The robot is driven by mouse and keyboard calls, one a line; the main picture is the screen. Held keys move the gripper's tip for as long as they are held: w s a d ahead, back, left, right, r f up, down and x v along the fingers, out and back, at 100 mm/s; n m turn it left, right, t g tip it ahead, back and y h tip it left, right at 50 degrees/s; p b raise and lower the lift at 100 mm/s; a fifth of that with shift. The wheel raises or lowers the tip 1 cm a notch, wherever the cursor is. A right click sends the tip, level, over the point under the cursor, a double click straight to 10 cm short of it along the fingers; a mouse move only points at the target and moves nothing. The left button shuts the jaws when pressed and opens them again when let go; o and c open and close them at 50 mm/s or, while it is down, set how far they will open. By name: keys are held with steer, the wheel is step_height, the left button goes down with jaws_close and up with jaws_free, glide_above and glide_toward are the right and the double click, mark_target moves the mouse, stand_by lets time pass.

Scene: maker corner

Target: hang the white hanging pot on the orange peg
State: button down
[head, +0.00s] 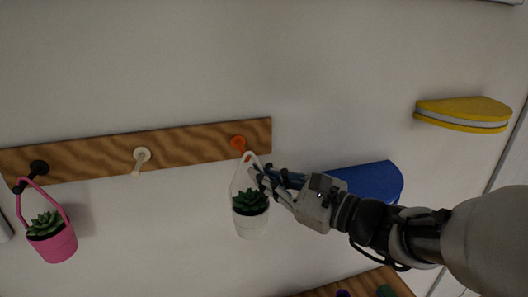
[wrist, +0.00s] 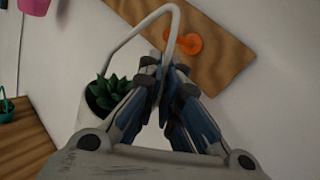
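The white hanging pot (head: 251,224) holds a green succulent and hangs roughly upright below the orange peg (head: 238,142). My gripper (head: 260,177) is shut on the right side of the pot's white handle. In the wrist view, the fingertips (wrist: 162,78) meet around the handle (wrist: 138,27), and the pot (wrist: 87,113) is partly hidden behind the fingers. The orange peg (wrist: 186,45) shows just right of the handle's top there. In the head view, the top of the handle is close to the peg's lower edge. I cannot tell whether the handle is over the peg or touches it.
The wooden peg board (head: 195,143) also carries a cream peg (head: 141,156) and a black peg (head: 38,167), with a pink pot (head: 54,243) hanging from the black one. A blue shelf (head: 368,181) is behind my wrist. A yellow shelf (head: 463,112) is upper right.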

steer(key=shift+w+a, duration=0.25)
steer(key=shift+w, duration=0.65)
steer(key=shift+w+a, duration=0.25)
steer(key=shift+w, duration=0.6)
steer(key=shift+w+a+f+b, duration=0.2)
steer(key=shift+w+f+b, duration=0.4)
steer(key=shift+f+b, duration=0.15)
steer(key=shift+f, duration=0.1)
steer(key=c, duration=1.7)
jaws_free()
steer(key=shift+d, duration=0.1)
